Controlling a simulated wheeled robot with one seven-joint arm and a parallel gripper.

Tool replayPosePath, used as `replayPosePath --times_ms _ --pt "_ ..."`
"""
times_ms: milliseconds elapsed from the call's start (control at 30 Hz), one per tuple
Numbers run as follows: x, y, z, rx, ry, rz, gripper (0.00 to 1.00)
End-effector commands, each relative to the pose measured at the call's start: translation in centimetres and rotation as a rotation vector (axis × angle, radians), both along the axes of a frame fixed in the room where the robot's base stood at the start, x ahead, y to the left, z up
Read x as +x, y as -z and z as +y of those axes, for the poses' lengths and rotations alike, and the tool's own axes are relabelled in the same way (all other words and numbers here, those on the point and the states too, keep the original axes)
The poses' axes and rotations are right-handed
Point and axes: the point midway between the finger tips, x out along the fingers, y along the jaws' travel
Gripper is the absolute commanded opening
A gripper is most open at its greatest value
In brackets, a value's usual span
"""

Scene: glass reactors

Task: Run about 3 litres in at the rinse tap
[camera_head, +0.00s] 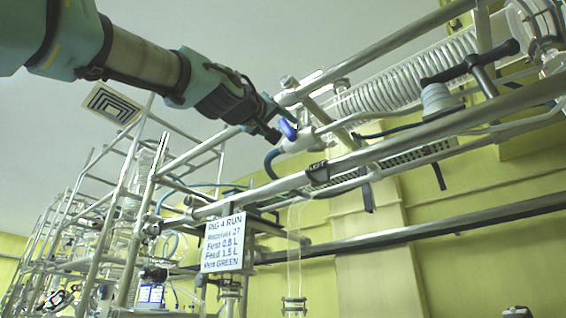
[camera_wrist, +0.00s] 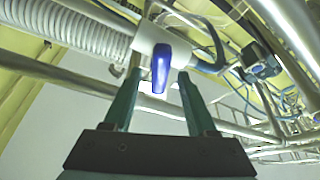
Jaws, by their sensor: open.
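A tap with a blue lever handle (camera_head: 288,129) sits on a white valve body (camera_head: 300,140) on the metal frame, with a blue hose running down from it. In the wrist view the blue handle (camera_wrist: 160,68) hangs between the tips of my gripper (camera_wrist: 160,82), against the pale valve body (camera_wrist: 163,35). My gripper (camera_head: 276,122) reaches the tap from the upper left in the head view. Its fingers are apart, one on each side of the handle; I cannot tell whether either touches it. No marking on the tap is readable.
Metal rails (camera_head: 380,140) cross close to the tap. A coiled glass condenser (camera_head: 390,85) and a black T-handle (camera_head: 470,62) are to the right. A sign (camera_head: 223,244) reading "RIG 4 RUN" hangs lower left. More glassware and framing stand at the left.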

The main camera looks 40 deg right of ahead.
Motion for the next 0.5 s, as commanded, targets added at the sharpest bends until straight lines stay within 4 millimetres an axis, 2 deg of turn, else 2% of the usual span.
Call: replayPosePath --times_ms 133,400,500 --pt "0.31 -0.38 -0.69 -0.001 0.0 0.0 0.57" --pt "0.35 -0.29 -0.77 -0.001 0.0 0.0 0.57" --pt "0.35 -0.29 -0.77 -0.001 0.0 0.0 0.47"
